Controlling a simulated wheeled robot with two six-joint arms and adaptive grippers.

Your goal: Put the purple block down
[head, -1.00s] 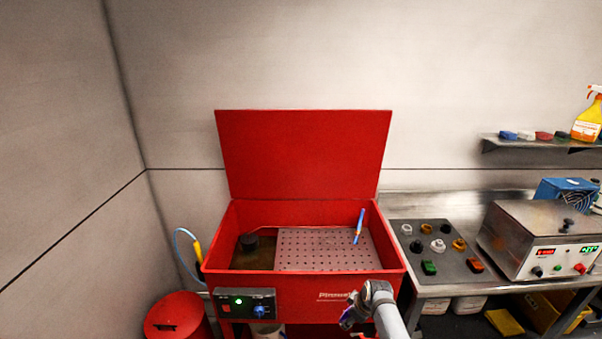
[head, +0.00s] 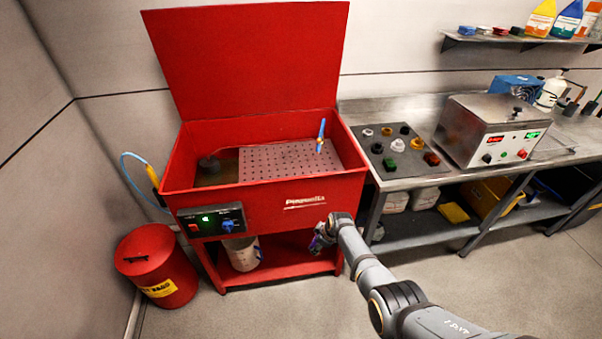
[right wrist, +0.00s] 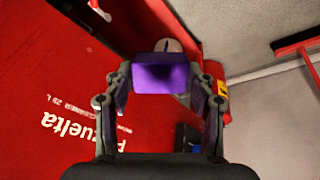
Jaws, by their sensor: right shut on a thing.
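The purple block (right wrist: 165,75) is between the fingers of my right gripper (right wrist: 163,92) in the right wrist view. The gripper is shut on it. In the head view my right gripper (head: 320,240) is in front of the red parts washer (head: 270,215), below its basin rim, with a small bit of purple showing at its tip. The block is mostly hidden there, and it hangs in the air in the gripper. My left gripper is not in view.
The washer's lid is up, with a perforated tray (head: 290,163) inside. A metal bench (head: 400,183) with a dark tray of knobs (head: 372,140) stands to the right. A red waste can (head: 155,265) is at left. The floor front right is clear.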

